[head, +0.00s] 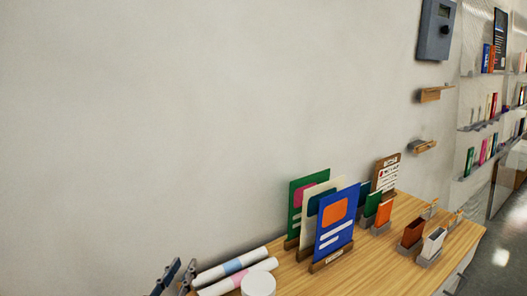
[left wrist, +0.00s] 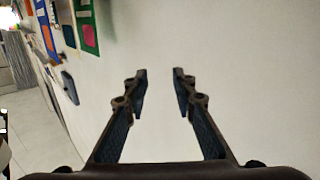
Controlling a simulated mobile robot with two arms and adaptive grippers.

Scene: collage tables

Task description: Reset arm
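My left gripper (head: 174,277) shows at the bottom left of the head view, beside the table's left end. In the left wrist view the same gripper (left wrist: 158,78) has its two dark fingers apart with nothing between them, only pale wall behind. Its wrist and arm are cut off by the lower edge of the head view. My right gripper is in neither view.
A wooden table (head: 405,278) stands against the wall, holding a blue card (head: 335,228), paper rolls (head: 232,265), a white round item (head: 258,285) and small card holders (head: 412,235). A grey wall box (head: 436,30) and shelves (head: 480,125) are at right. The left wall is bare.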

